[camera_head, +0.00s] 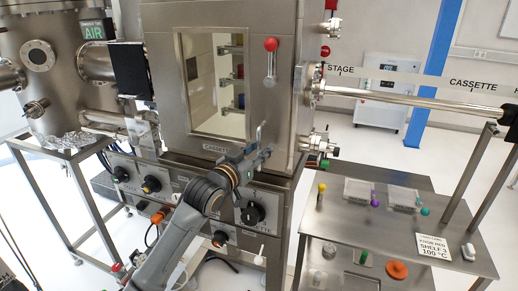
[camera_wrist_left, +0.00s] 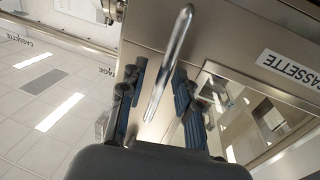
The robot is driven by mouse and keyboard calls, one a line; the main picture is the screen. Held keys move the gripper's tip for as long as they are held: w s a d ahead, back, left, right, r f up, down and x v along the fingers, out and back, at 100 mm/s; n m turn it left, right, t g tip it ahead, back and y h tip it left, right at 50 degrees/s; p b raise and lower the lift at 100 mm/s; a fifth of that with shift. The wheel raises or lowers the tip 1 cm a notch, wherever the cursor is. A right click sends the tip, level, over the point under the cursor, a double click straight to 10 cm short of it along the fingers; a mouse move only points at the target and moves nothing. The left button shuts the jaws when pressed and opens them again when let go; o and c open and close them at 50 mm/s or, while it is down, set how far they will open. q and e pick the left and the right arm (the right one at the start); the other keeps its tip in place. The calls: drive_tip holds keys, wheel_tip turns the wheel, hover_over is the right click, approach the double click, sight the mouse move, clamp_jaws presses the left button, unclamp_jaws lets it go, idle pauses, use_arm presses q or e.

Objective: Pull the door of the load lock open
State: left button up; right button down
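The load lock door (camera_head: 175,75) is a steel panel with a large window. It looks shut, and coloured items show through the glass. A red-knobbed lever (camera_head: 271,60) stands upright at the right of the window. My left gripper (camera_head: 264,150) is at the lower right of the door front. In the left wrist view, a shiny bar handle (camera_wrist_left: 170,60) runs between the spread fingers of my left gripper (camera_wrist_left: 155,105). The fingers look open on both sides of it; contact cannot be told. The right gripper is not in view.
A steel side table (camera_head: 340,225) at the right holds clear boxes, small coloured items and a sign (camera_head: 432,246). A long transfer rod (camera_head: 410,98) runs right from the chamber. Knobs and a control panel (camera_head: 170,185) sit below the door. A large round chamber (camera_head: 60,60) stands left.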

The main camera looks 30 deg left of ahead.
use_arm(q)
drive_tip(key=shift+c, duration=0.4)
clamp_jaws()
